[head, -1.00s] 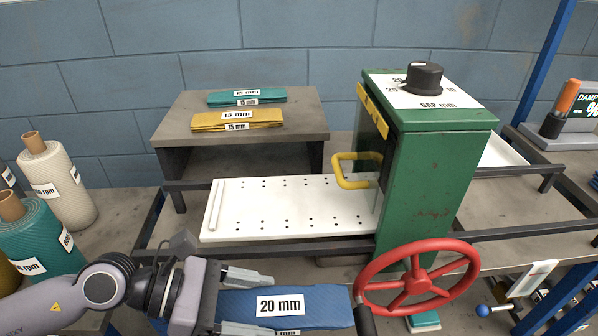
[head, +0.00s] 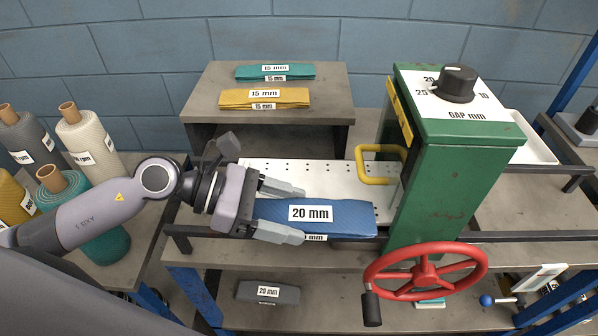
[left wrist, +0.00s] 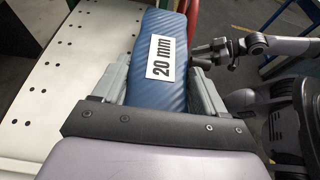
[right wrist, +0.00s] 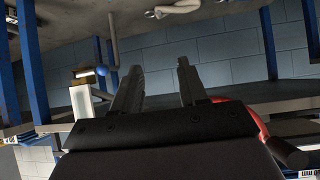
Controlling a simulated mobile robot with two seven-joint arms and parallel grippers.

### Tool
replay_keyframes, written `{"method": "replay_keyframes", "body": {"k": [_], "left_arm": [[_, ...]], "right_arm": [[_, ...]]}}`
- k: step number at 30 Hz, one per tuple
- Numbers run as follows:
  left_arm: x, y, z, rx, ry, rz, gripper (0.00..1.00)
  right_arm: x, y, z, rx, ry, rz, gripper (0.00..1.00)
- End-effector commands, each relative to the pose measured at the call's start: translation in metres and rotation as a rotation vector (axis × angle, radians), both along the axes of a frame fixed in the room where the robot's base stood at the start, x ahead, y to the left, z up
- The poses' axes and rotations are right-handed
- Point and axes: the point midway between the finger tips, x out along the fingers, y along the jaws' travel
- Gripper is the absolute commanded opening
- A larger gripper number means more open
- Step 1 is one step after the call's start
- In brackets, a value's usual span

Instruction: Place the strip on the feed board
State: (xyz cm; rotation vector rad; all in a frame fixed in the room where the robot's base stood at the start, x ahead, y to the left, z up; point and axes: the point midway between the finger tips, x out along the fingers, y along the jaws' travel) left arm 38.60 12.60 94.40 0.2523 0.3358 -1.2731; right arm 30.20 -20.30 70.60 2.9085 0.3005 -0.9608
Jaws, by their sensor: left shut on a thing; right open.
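The blue strip (head: 335,220) labelled 20 mm is held by my left gripper (head: 280,210), whose fingers close on its two long sides near the left end. It also shows in the left wrist view (left wrist: 150,85) between the fingers. The white feed board (head: 320,178) with rows of holes lies behind the strip in the head view, partly hidden by the strip and gripper. In the left wrist view the board (left wrist: 65,90) is left of the strip. I cannot tell how high the strip is. My right gripper (right wrist: 160,85) is open and empty in the right wrist view.
The green machine (head: 455,180) with a yellow handle (head: 372,163) and red handwheel (head: 425,272) stands right of the board. Teal (head: 275,72) and yellow (head: 264,98) strips lie on a raised shelf behind. A grey strip (head: 267,292) lies below. Several rolls stand at left.

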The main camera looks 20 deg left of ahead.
Motion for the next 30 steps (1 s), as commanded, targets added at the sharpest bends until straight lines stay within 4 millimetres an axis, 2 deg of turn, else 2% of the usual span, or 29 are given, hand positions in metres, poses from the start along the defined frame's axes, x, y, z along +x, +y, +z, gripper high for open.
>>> {"method": "replay_keyframes", "body": {"k": [3, 8, 14, 23, 27, 30], "left_arm": [[0.025, 0.002, 0.003, -0.004, -0.002, 0.003, 0.37], [0.046, 0.005, 0.002, -0.002, -0.001, 0.002, 0.37], [0.057, 0.007, 0.001, -0.002, -0.001, 0.0, 0.37], [0.092, 0.011, 0.002, -0.002, -0.001, 0.001, 0.37], [0.091, 0.011, -0.012, -0.002, 0.002, 0.0, 0.37], [0.091, 0.011, -0.015, -0.001, -0.001, 0.0, 0.37]], "right_arm": [[0.0, 0.0, 0.004, 0.0, 0.0, 0.0, 0.43], [0.0, 0.0, 0.006, 0.001, 0.0, -0.001, 0.43], [0.0, 0.0, 0.006, 0.001, 0.0, -0.001, 0.43], [0.0, 0.0, 0.01, 0.001, 0.0, -0.001, 0.43], [0.0, 0.0, 0.014, 0.0, 0.0, 0.0, 0.43], [0.0, 0.0, 0.014, 0.0, 0.0, 0.0, 0.43]]}}
